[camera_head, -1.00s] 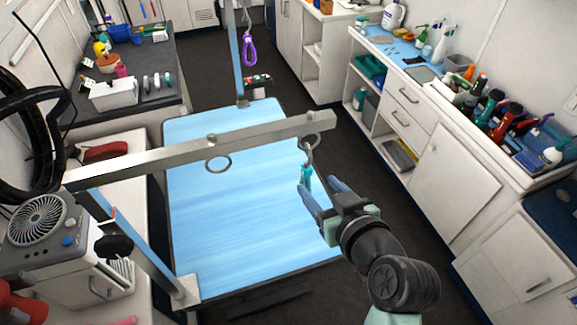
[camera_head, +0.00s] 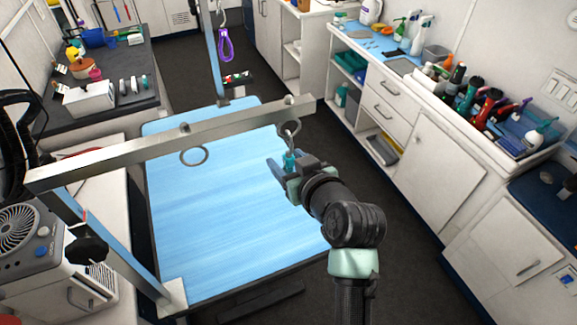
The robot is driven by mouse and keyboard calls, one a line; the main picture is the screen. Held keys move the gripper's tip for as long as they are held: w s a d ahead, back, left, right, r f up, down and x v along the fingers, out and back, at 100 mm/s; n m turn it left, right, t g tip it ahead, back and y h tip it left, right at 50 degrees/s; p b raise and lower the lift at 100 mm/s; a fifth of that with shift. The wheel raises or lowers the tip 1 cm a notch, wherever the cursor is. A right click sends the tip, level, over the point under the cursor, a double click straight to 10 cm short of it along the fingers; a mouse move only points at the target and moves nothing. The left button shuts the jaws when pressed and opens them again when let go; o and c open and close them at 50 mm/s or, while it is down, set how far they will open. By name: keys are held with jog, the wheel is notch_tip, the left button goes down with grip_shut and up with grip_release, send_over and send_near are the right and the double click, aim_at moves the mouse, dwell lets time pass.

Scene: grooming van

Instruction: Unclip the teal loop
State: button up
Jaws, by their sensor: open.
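The teal loop (camera_head: 290,158) hangs by its clip from the metal ring (camera_head: 288,132) near the right end of the grooming arm bar (camera_head: 200,128). Only its upper part shows; the rest is hidden by my gripper. My gripper (camera_head: 285,163) is open at the loop, with its blue fingers around or beside it. I cannot tell whether a finger touches it.
The blue grooming table (camera_head: 220,215) lies below the bar. A second ring (camera_head: 194,156) hangs empty mid-bar. A counter with bottles (camera_head: 480,95) stands to the right, with open floor between.

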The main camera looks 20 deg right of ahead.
aim_at(291, 164)
grip_shut()
jog(key=shift+r, duration=0.1)
jog(key=shift+r+p, duration=0.7)
jog(key=shift+r, duration=0.1)
jog(key=shift+r, duration=0.1)
jog(key=shift+s, duration=0.1)
jog(key=shift+s+d, duration=0.15)
jog(key=shift+s, duration=2)
